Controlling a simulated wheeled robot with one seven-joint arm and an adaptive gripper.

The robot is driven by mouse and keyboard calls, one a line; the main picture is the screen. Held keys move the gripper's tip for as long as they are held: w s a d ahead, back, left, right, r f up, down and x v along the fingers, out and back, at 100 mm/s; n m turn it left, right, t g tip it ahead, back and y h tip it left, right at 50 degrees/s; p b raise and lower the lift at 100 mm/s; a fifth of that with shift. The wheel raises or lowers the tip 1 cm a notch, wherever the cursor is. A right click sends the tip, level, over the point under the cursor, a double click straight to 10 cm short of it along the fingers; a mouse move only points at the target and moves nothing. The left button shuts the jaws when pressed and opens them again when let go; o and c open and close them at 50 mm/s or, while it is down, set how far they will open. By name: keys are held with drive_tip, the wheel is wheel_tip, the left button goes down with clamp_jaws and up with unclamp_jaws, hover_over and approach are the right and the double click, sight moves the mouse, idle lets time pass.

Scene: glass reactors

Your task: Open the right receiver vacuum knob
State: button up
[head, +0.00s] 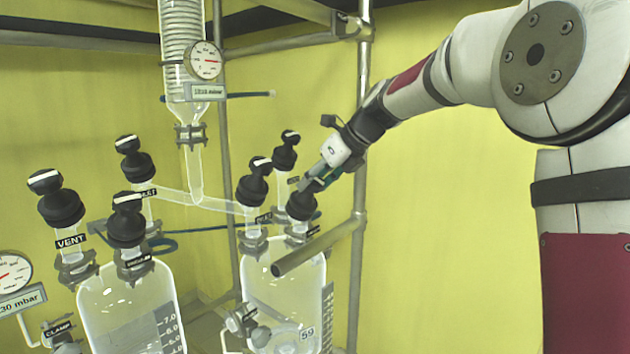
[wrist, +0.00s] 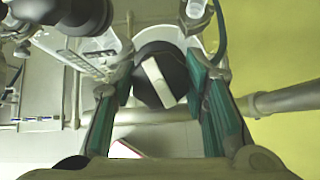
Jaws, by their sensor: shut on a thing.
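The right receiver (head: 284,280) is a clear glass vessel with several black knobs on top. The knob at its front right (head: 301,207) is the one at my gripper (head: 310,187); its label is too small to read. In the wrist view this black knob (wrist: 145,90) has a white bar (wrist: 158,82) across its top, which lies tilted. The green-padded fingers of my gripper (wrist: 162,78) stand on both sides of the knob and are shut on it. In the head view my gripper partly hides the knob's top.
Close by are the right receiver's other knobs (head: 256,181) (head: 286,152). A metal bar (head: 320,247) crosses in front of the right receiver. The left receiver (head: 125,310) carries knobs labelled vent and vacuum. A dial (head: 205,60) hangs above. A frame post (head: 359,200) stands right.

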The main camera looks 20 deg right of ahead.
drive_tip(key=shift+n, duration=0.4)
drive_tip(key=n+g+y, duration=0.1)
drive_tip(key=n, duration=0.7)
drive_tip(key=n+g+b, duration=0.1)
drive_tip(key=n, duration=0.2)
drive_tip(key=shift+g+y, duration=0.3)
drive_tip(key=n+g+b, duration=0.1)
drive_tip(key=n, duration=0.4)
drive_tip(key=shift+n, duration=0.3)
drive_tip(key=n+b, duration=0.1)
drive_tip(key=n, duration=0.2)
drive_tip(key=n+g+h, duration=0.1)
drive_tip(key=n, duration=0.2)
drive_tip(key=shift+g+b, duration=0.3)
drive_tip(key=shift+b, duration=0.05)
drive_tip(key=n, duration=0.2)
drive_tip(key=n+h, duration=0.1)
drive_tip(key=n, duration=0.2)
drive_tip(key=shift+n+h, duration=0.3)
drive_tip(key=n+h, duration=0.1)
drive_tip(key=n, duration=0.6)
drive_tip(key=n+h, duration=0.1)
drive_tip(key=n, duration=0.2)
drive_tip(key=shift+s+h, duration=0.1)
drive_tip(key=shift+h, duration=0.2)
drive_tip(key=n, duration=0.2)
drive_tip(key=n+t+p, duration=0.1)
drive_tip(key=n, duration=0.1)
drive_tip(key=shift+n+t+h, duration=0.3)
drive_tip(key=shift+n+h, duration=0.1)
